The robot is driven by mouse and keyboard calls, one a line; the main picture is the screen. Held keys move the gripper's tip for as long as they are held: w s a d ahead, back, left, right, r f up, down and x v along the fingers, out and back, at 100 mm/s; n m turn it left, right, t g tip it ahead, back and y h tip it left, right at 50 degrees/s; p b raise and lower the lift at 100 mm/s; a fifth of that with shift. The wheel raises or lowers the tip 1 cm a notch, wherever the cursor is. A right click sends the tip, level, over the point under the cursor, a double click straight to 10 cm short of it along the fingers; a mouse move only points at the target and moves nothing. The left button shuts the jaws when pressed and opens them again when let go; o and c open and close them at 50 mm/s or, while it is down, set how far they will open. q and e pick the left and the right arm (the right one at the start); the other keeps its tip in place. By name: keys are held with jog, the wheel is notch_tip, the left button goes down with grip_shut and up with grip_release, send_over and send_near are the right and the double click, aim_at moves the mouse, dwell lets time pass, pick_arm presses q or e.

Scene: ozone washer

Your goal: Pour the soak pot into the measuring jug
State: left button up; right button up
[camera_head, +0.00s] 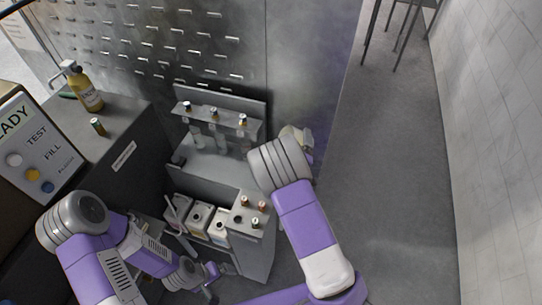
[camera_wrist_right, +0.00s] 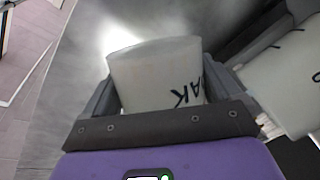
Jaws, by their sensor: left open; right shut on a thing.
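The soak pot (camera_wrist_right: 155,72), a whitish vessel with dark letters ending in "AK", sits between the fingers of my right gripper (camera_wrist_right: 155,88) in the right wrist view. That gripper is shut on it. A second whitish vessel with dark marks (camera_wrist_right: 285,85) stands close on the right; it may be the measuring jug. In the head view a cream object (camera_head: 292,133) shows just behind my right wrist; I cannot tell which vessel it is. The right fingers are mostly hidden there by my arm. My left gripper (camera_head: 213,274) is open and empty, low beside the grey cabinet.
A grey stand with small bottles on its shelf (camera_head: 228,122) is left of my right wrist. Pale containers (camera_head: 200,216) sit in the cabinet below. A yellow bottle (camera_head: 88,92) stands on the dark counter beside a READY panel (camera_head: 35,150).

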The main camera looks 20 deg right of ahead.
aim_at(291, 130)
jog(key=shift+r+n+p, duration=0.5)
jog(key=shift+n+p, duration=0.1)
jog(key=shift+n, duration=0.3)
dwell(0.9)
jog(key=shift+a+f+n+t, duration=0.25)
jog(key=shift+n+t, duration=0.15)
jog(key=shift+n, duration=0.5)
dwell(0.6)
jog(key=shift+w+a+r+n, duration=0.15)
jog(key=shift+a+r+n, duration=0.25)
jog(key=shift+a+n, duration=0.4)
dwell(0.5)
jog(key=shift+a+r+n+t, duration=0.15)
jog(key=shift+r+n+t, duration=0.3)
jog(key=shift+n, duration=0.45)
dwell(0.5)
